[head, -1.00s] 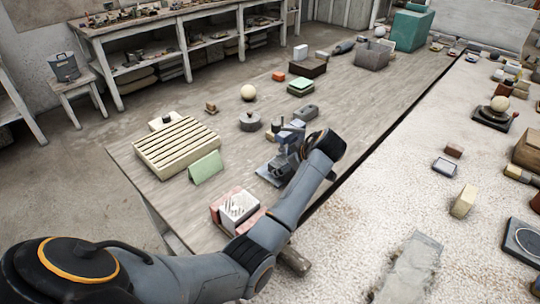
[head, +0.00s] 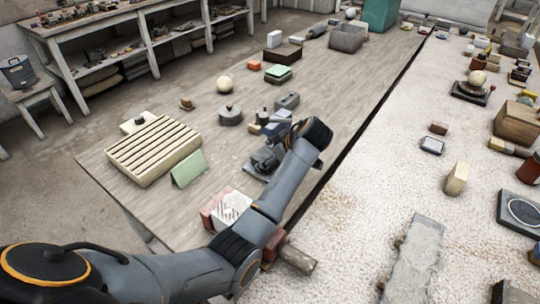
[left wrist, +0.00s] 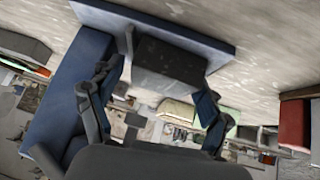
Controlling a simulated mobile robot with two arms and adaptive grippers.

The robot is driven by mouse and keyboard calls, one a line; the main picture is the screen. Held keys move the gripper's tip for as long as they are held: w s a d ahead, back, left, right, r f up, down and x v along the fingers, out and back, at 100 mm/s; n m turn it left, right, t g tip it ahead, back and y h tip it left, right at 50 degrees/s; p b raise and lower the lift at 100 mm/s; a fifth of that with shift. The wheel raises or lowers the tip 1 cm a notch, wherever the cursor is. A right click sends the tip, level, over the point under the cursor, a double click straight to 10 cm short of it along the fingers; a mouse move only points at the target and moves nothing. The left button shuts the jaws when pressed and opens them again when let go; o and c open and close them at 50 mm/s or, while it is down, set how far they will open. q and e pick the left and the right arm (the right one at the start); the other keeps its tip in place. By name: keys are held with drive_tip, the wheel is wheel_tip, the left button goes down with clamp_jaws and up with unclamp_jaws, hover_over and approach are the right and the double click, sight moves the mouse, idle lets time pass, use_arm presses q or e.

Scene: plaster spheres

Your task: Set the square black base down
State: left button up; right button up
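My left gripper (head: 272,140) is low over the near part of the wooden table. In the left wrist view its two fingers (left wrist: 158,98) are spread, with a dark block (left wrist: 168,62) between them. I cannot tell whether both fingers touch it. The block adjoins a flat dark blue-grey plate (left wrist: 205,36); this plate also shows below the gripper in the head view (head: 261,162). I cannot tell if the plate rests on the table or which part is the square black base. Another square black base (head: 470,97) bears a cream sphere (head: 477,78) on the right table. My right gripper is not in view.
A slatted cream box (head: 153,150), a green tent-shaped piece (head: 188,168) and a white ribbed box (head: 230,207) stand close by on the wooden table (head: 330,100). A round grey pot (head: 230,117) and a cream ball (head: 224,83) lie beyond. A gap separates the rough pale surface at right.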

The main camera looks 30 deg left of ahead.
use_arm(q)
drive_tip(key=shift+a, duration=0.2)
drive_tip(key=shift+d+r, duration=0.3)
drive_tip(key=shift+r, duration=0.05)
drive_tip(key=v, duration=0.4)
drive_tip(key=shift+s+d+r+b, duration=0.1)
drive_tip(key=shift+d+r+b, duration=0.15)
drive_tip(key=shift+b, duration=0.15)
drive_tip(key=v, duration=0.6)
drive_tip(key=shift+s+r+b, duration=0.15)
drive_tip(key=shift+r+b, duration=0.15)
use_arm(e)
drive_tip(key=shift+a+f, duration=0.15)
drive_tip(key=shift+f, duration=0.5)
use_arm(q)
drive_tip(key=shift+s+f, duration=0.1)
drive_tip(key=shift+f, duration=0.05)
